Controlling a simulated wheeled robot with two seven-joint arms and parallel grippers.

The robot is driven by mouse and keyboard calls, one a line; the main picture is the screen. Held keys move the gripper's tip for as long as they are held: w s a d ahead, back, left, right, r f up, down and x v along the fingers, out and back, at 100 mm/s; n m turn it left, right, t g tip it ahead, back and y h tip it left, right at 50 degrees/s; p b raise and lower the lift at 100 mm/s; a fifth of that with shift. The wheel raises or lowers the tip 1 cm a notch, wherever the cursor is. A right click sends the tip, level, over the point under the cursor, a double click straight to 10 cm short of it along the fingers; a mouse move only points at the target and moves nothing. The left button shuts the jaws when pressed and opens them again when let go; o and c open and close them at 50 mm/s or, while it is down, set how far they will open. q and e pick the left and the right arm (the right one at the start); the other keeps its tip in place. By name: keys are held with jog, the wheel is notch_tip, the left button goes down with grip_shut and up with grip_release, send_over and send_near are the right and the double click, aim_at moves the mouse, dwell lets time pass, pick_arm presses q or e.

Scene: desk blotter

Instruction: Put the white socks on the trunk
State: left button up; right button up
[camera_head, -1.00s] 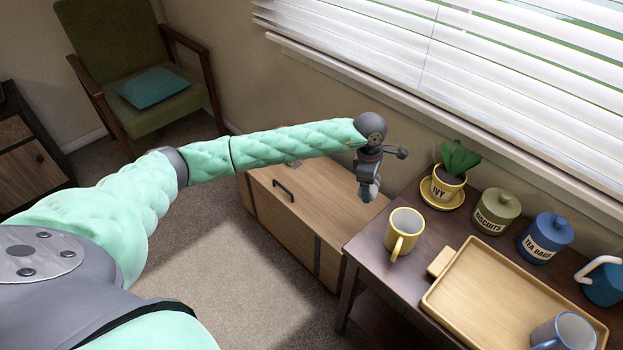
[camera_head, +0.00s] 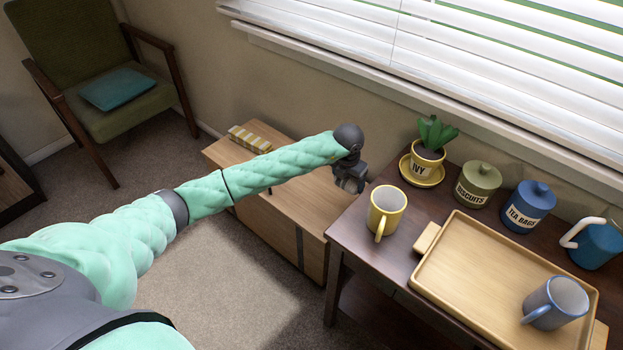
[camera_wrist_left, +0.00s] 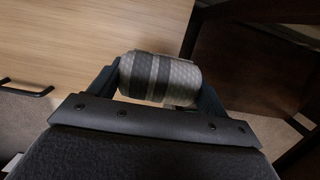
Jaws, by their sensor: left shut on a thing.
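The light wooden trunk (camera_head: 308,209) stands on the carpet left of the dark table; its top also shows in the left wrist view (camera_wrist_left: 70,45). My left gripper (camera_head: 350,180) is over the trunk's right end, close to the table. In the left wrist view it is shut on a rolled pair of socks (camera_wrist_left: 138,77), pale grey-white with dark grey bands, held across between the fingers. The head view does not show the socks clearly. Whether they touch the trunk I cannot tell. My right gripper is out of view.
A yellow-and-white striped thing (camera_head: 250,139) lies on the trunk's back left. The dark table (camera_head: 357,236) holds a yellow mug (camera_head: 385,208), ivy pot (camera_head: 427,160), canisters and a wooden tray (camera_head: 470,295). The trunk top around the arm looks clear.

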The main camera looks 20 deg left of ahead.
pick_arm(q)
send_over(325, 192)
jog(key=f, duration=0.5)
jog(key=shift+s+f, duration=0.25)
jog(key=shift+s, duration=0.1)
jog(key=shift+f, duration=2.05)
jog(key=shift+f, duration=0.15)
jog(key=o, duration=1)
notch_tip(325, 192, up, 12)
jog(key=s, duration=0.1)
jog(key=shift+s+a, duration=0.3)
jog(key=shift+a, duration=0.05)
